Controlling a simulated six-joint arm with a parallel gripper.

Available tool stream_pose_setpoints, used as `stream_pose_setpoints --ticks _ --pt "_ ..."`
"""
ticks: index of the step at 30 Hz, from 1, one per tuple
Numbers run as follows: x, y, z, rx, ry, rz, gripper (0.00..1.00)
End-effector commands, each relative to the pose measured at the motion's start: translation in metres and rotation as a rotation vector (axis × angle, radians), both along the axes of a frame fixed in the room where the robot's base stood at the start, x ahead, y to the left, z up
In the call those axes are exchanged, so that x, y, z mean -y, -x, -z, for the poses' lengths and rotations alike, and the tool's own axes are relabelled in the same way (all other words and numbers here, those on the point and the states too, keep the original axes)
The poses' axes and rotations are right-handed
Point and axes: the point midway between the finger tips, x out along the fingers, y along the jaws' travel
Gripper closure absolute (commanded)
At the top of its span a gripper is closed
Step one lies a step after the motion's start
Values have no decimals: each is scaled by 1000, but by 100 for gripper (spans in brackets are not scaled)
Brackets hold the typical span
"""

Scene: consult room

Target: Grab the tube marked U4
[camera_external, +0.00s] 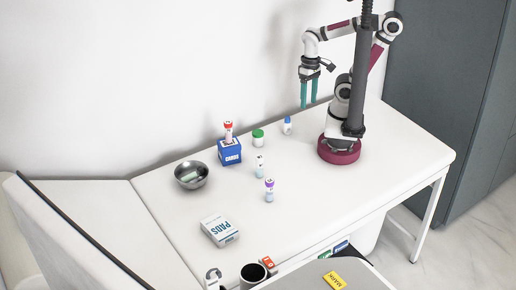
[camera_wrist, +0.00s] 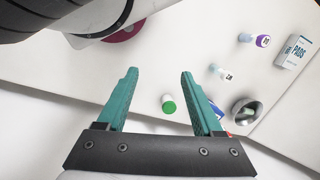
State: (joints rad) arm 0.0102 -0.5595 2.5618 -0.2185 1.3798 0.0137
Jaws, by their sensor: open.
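Several small labelled tubes stand on the white table; I cannot read for sure which is U4. In the external view they are a purple-capped tube (camera_external: 269,190), a pale-capped tube (camera_external: 259,166), a blue-capped tube (camera_external: 287,126) and a red-capped tube (camera_external: 228,132) on a blue box (camera_external: 230,152). The wrist view shows the purple-capped tube (camera_wrist: 262,41) and the pale-capped tube (camera_wrist: 222,73) at upper right. My gripper (camera_external: 309,103) is open and empty, raised above the table's back edge, apart from all tubes. Its teal fingers (camera_wrist: 159,73) are spread in the wrist view.
A green-capped jar (camera_external: 258,136) stands beside the blue box. A metal bowl (camera_external: 204,179) with something in it and a white PADS box (camera_external: 219,231) are further left. A black cup (camera_external: 254,272) is at the front. The table (camera_external: 340,195) is clear at front right.

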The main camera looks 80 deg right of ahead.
Motion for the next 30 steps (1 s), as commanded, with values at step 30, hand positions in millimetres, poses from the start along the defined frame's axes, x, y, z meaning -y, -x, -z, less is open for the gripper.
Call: stream_pose_setpoints --ticks 30 --pt "-341 7 137 -680 1441 -2652 32"
